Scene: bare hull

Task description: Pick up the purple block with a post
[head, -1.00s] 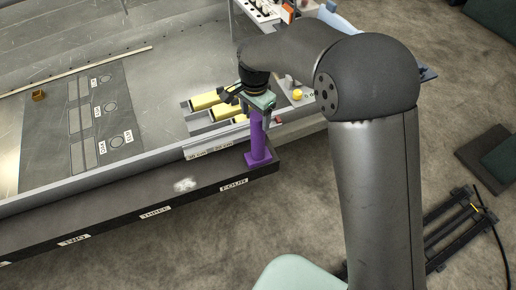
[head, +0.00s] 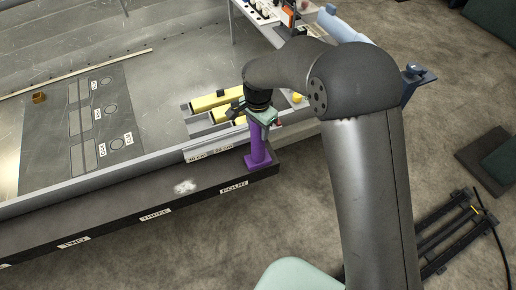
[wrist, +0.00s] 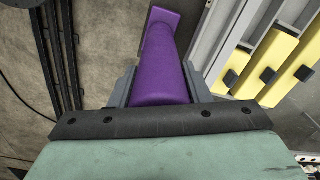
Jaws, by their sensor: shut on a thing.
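The purple block with a post (head: 258,158) stands upright at the right end of the dark ledge, by the label FOUR. In the wrist view its post (wrist: 160,72) runs up between the two grey fingers, with its base at the top. My gripper (head: 262,122) is at the upper part of the post and shut on it. In the wrist view my gripper (wrist: 160,95) has a finger on each side of the post. The post's top end is hidden by the gripper body. The base appears to rest on the ledge; the wrist view does not show a gap.
The dark ledge (head: 120,207) carries labels TWO, THREE and FOUR. Yellow blocks (head: 212,101) lie in grey holders just behind the post, inside the metal tray. A grey panel with labelled outlines (head: 85,125) lies at left. Open floor lies right of the ledge's end.

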